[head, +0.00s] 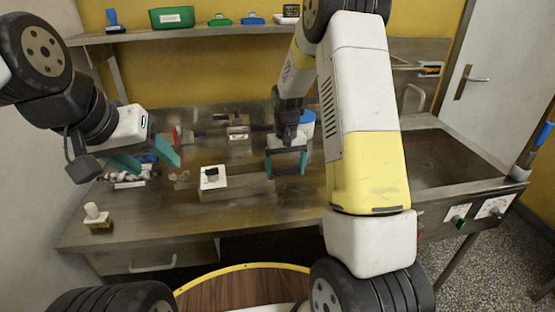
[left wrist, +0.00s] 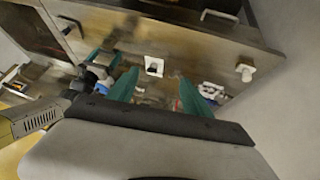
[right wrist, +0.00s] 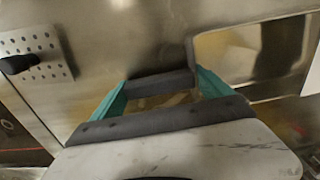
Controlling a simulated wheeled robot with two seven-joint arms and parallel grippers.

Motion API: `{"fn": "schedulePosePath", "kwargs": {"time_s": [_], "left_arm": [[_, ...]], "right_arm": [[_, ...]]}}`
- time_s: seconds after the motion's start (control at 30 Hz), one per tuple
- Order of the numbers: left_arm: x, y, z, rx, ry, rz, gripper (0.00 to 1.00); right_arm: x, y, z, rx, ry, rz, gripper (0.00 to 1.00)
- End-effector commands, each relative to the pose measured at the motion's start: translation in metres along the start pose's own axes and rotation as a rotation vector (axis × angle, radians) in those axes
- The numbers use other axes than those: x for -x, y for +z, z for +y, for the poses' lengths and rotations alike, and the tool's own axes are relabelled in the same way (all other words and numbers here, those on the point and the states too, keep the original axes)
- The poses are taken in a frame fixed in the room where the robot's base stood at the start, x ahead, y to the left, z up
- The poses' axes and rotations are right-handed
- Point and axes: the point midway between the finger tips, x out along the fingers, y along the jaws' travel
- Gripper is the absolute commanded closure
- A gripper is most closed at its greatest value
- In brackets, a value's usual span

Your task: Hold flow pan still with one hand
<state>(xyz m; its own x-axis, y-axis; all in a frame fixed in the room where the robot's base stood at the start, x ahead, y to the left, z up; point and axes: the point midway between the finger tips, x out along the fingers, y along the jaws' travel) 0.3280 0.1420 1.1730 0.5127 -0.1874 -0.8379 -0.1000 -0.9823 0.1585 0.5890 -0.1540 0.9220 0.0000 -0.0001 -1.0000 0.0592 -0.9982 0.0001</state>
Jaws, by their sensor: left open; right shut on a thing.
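A low, shiny metal pan (head: 245,187), which I take as the flow pan, sits on the steel bench. A pan-like recess with a raised rim (right wrist: 222,48) shows in the right wrist view. My right gripper (head: 286,166) is at the pan's right end, fingers pointing down. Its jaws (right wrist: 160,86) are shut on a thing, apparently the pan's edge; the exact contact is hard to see. My left gripper (head: 148,163) is open and empty above the bench's left side, apart from the pan. It also shows in the left wrist view (left wrist: 157,92).
Pale and blue items (head: 125,178) lie below my left gripper. A white knob on a base (head: 96,216) stands at the front left.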

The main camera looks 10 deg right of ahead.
Motion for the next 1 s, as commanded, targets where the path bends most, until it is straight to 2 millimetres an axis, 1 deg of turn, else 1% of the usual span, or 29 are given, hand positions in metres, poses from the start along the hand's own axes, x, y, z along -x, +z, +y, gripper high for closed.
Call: {"fn": "schedulePosePath", "kwargs": {"time_s": [0.43, 0.47, 0.53, 0.57, 0.6, 0.73, 0.87, 1.0], "left_arm": [[0.000, 0.000, 0.000, 0.000, 0.000, 0.000, 0.42], [0.000, 0.000, 0.000, 0.000, 0.000, 0.000, 0.44], [0.000, 0.000, 0.000, 0.000, 0.000, 0.000, 0.58], [0.000, 0.000, 0.000, 0.000, 0.000, 0.000, 0.63], [0.000, 0.000, 0.000, 0.000, 0.000, 0.000, 0.67], [-0.001, -0.003, -0.001, 0.018, 0.002, -0.007, 0.67], [-0.004, -0.015, -0.004, 0.119, 0.014, -0.043, 0.67], [-0.014, -0.041, -0.012, 0.338, 0.027, -0.123, 0.67]], "right_arm": [[0.000, 0.000, 0.000, 0.000, 0.000, 0.001, 0.75], [0.001, 0.000, 0.000, 0.000, 0.000, 0.001, 0.75], [0.001, 0.000, 0.000, 0.000, 0.000, 0.001, 0.75], [0.001, 0.000, 0.000, 0.000, 0.000, 0.001, 0.75], [0.001, 0.000, 0.000, 0.000, 0.000, 0.001, 0.75], [0.001, 0.000, 0.000, 0.000, 0.000, 0.001, 0.75], [0.001, 0.000, 0.000, 0.000, -0.001, 0.001, 0.75], [0.001, 0.000, 0.000, 0.000, -0.001, 0.001, 0.75]]}}
